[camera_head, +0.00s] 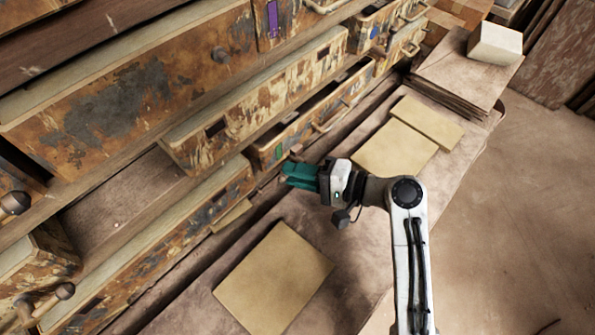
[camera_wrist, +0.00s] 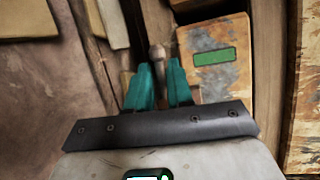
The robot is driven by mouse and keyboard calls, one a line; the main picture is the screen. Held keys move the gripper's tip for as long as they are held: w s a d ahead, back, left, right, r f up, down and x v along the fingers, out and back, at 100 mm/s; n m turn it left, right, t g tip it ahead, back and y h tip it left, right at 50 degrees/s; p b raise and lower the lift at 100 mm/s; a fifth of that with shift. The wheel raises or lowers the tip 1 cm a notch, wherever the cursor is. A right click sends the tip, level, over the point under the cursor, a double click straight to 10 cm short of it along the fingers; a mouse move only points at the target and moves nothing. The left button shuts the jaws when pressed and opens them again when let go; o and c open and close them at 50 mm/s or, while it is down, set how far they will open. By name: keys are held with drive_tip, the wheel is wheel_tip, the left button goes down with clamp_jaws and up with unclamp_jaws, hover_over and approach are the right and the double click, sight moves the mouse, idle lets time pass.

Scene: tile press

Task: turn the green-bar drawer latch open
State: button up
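The green bar (camera_wrist: 213,57) is a label on a rusty, peeling drawer front (camera_wrist: 230,82), right of my fingers in the wrist view. The drawer (camera_head: 263,158) is just beyond my gripper in the head view. The latch (camera_wrist: 157,52) is a small wooden, round-ended piece beside that drawer; its end (camera_head: 296,150) shows by my fingertips in the head view. My gripper (camera_wrist: 159,70), with teal fingers, also shows in the head view (camera_head: 288,176). The fingers are apart, one on each side of the latch stem. Contact with the stem cannot be told.
Rusty drawers (camera_head: 110,100) fill the shelves at left. Flat tan tiles (camera_head: 272,280) lie on the bench below my arm, with others (camera_head: 395,148) further back. A pale block (camera_head: 495,44) sits on stacked boards at upper right. The floor at right is clear.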

drive_tip(key=shift+c, duration=0.4)
clamp_jaws()
drive_tip(key=shift+f+n, duration=0.1)
drive_tip(key=shift+n, duration=0.2)
drive_tip(key=shift+o, duration=0.4)
unclamp_jaws()
drive_tip(key=b+v, duration=0.1)
drive_tip(key=v, duration=0.9)
drive_tip(key=shift+s+d+b, duration=0.15)
drive_tip(key=shift+d+b, duration=0.2)
drive_tip(key=shift+b, duration=0.05)
